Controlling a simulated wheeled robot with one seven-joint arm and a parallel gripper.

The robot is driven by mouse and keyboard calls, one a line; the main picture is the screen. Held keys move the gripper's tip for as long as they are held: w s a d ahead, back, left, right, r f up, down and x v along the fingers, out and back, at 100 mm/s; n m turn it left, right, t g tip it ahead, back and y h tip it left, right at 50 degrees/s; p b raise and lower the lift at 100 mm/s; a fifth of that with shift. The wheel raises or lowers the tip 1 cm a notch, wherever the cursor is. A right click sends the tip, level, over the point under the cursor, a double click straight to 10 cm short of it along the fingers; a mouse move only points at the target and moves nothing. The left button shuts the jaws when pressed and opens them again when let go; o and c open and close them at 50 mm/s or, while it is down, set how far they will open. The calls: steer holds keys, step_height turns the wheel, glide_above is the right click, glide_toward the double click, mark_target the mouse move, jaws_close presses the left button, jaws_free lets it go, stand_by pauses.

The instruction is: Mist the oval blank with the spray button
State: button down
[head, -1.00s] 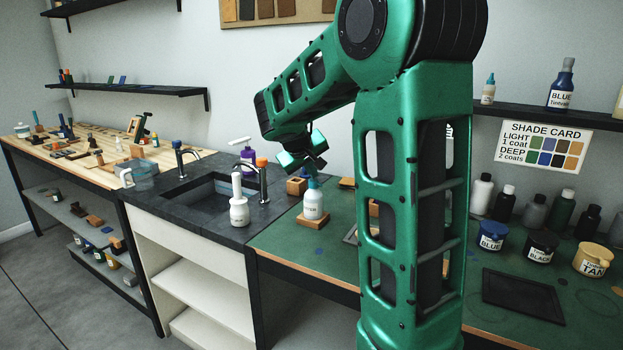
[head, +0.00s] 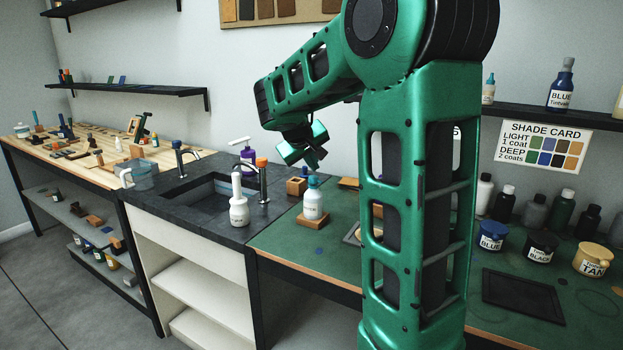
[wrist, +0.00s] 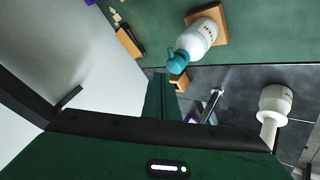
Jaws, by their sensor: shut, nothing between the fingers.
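A white spray bottle (head: 313,204) with a teal spray head stands upright on a wooden block (head: 314,221) at the left end of the green bench. In the wrist view the bottle (wrist: 202,36) shows from above, its teal head (wrist: 178,61) pointing toward my gripper. My gripper (head: 316,168) is shut and empty, just above the spray head; I cannot tell whether it touches. In the wrist view my gripper (wrist: 160,85) is beside the teal head. A pale piece (head: 353,236) on the bench, mostly hidden behind my arm, may be the oval blank; its outline is not clear.
A black sink with a faucet (head: 262,180), a white pump bottle (head: 239,205) and a purple bottle (head: 247,156) lie to the left. A small wooden block (head: 297,186) stands behind the spray bottle. Tint jars (head: 491,236) and a dark tray (head: 522,296) are at right.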

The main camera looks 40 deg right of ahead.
mark_target(313, 179)
steer(key=shift+r, duration=2.1)
stand_by(1.0)
